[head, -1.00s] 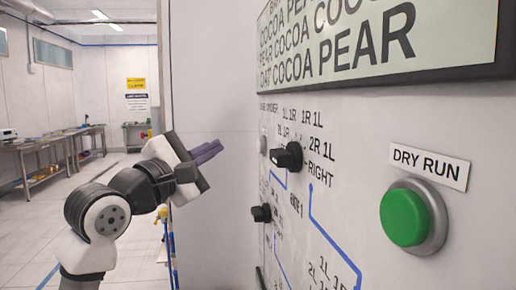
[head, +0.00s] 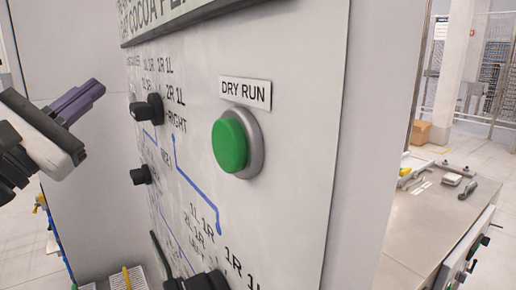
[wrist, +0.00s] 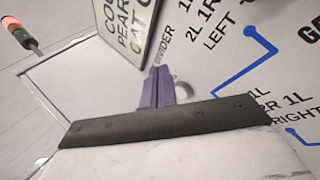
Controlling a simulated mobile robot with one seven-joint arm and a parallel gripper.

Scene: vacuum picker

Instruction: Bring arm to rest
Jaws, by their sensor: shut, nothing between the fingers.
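My gripper (head: 82,102) is at the left of the head view, with its purple fingers pressed together and nothing between them. The fingers point toward the upright control panel (head: 300,190) and look apart from it. The wrist view also shows the closed purple fingers (wrist: 160,86) in front of the panel, with a grey round part partly hidden beside them. The panel carries a green button (head: 230,145) under a DRY RUN label (head: 246,93), and black knobs (head: 147,108) beside printed text and blue lines.
Another black knob (head: 140,176) and a larger one at the bottom edge stick out from the panel. A display board (head: 165,12) is above. To the right stands a metal table (head: 430,225) with small items, and a cardboard box (head: 421,132) lies beyond. A red-green stack light (wrist: 20,34) shows in the wrist view.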

